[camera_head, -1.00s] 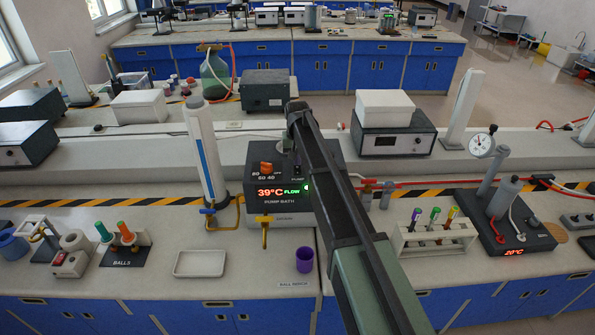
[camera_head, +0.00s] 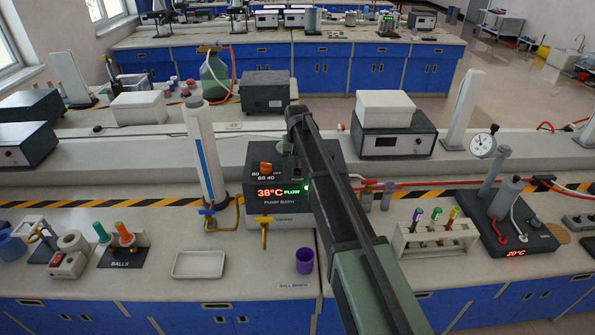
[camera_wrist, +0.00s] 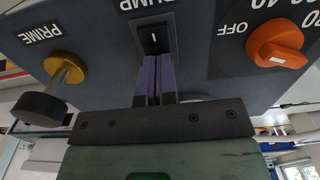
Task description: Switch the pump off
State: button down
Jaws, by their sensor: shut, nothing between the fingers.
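The pump bath (camera_head: 259,213) is a dark box on the bench, with a red 38°C readout and a lit green FLOW sign (camera_head: 292,191). In the wrist view its black rocker switch (camera_wrist: 153,38), marked with a white line, sits beside the PUMP label. My gripper (camera_wrist: 158,60) is shut and empty. Its purple fingertips are at the edge of the switch; I cannot tell whether they press it. The orange dial (camera_wrist: 277,45), marked OFF, and the PRIME plunger (camera_wrist: 65,80) flank the switch.
A white column (camera_head: 204,155) and yellow tap (camera_head: 264,230) stand left of my arm. A purple cup (camera_head: 304,261) and empty white tray (camera_head: 199,264) lie in front. A tube rack (camera_head: 435,238) stands to the right.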

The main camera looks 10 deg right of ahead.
jog(key=shift+r+p, duration=3.55)
jog(key=shift+f, duration=0.1)
jog(key=shift+s, duration=0.1)
jog(key=s+f+b, duration=0.3)
jog(key=s, duration=0.9)
jog(key=s+f+n+b, duration=0.1)
jog(key=s+f+b, duration=0.2)
jog(key=s, duration=0.9)
jog(key=s+f+b, duration=0.4)
jog(key=s, duration=0.8)
jog(key=shift+n, duration=0.4)
